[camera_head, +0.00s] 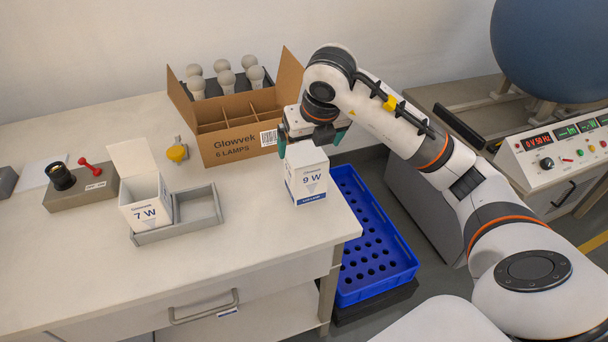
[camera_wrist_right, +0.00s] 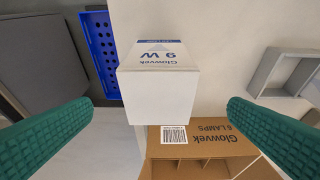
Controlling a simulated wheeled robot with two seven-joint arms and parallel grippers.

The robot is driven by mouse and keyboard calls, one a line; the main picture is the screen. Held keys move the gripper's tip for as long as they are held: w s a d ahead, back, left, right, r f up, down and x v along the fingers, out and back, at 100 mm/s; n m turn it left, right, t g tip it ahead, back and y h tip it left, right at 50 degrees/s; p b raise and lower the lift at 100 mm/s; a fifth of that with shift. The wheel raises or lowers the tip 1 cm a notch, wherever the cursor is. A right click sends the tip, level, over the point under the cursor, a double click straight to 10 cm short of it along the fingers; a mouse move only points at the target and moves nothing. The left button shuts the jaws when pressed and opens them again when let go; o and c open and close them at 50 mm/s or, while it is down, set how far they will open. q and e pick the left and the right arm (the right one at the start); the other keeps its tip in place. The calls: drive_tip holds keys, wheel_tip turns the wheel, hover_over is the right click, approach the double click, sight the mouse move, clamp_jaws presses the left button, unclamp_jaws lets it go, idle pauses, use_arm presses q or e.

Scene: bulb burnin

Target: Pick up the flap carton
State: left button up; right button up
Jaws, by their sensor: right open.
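A white 9 W carton (camera_head: 306,176) stands upright near the table's right edge, its top closed. It also shows between my fingers in the right wrist view (camera_wrist_right: 157,88). A white 7 W carton (camera_head: 146,202) with its flap raised stands in the left part of a grey two-part tray (camera_head: 205,222). My right gripper (camera_head: 312,138) is open over the back of the 9 W carton, its green fingers on either side and apart from it in the wrist view. My left gripper is not in view.
An open brown Glowvek box (camera_head: 232,149) with several bulbs at its back stands just behind the 9 W carton. A blue perforated crate (camera_head: 375,285) lies below the table's right edge.

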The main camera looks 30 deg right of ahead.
sight(306, 154)
drive_tip(key=x, duration=0.3)
drive_tip(key=shift+w+f, duration=0.1)
drive_tip(key=shift+f, duration=0.15)
drive_tip(key=shift+w+p+x, duration=0.1)
drive_tip(key=shift+p+x, duration=0.05)
drive_tip(key=shift+x, duration=1.2)
drive_tip(key=shift+w+p+x, duration=0.15)
drive_tip(key=shift+x, duration=1.2)
drive_tip(key=shift+d+r, duration=0.1)
drive_tip(key=shift+c, duration=0.6)
drive_tip(key=c, duration=0.9)
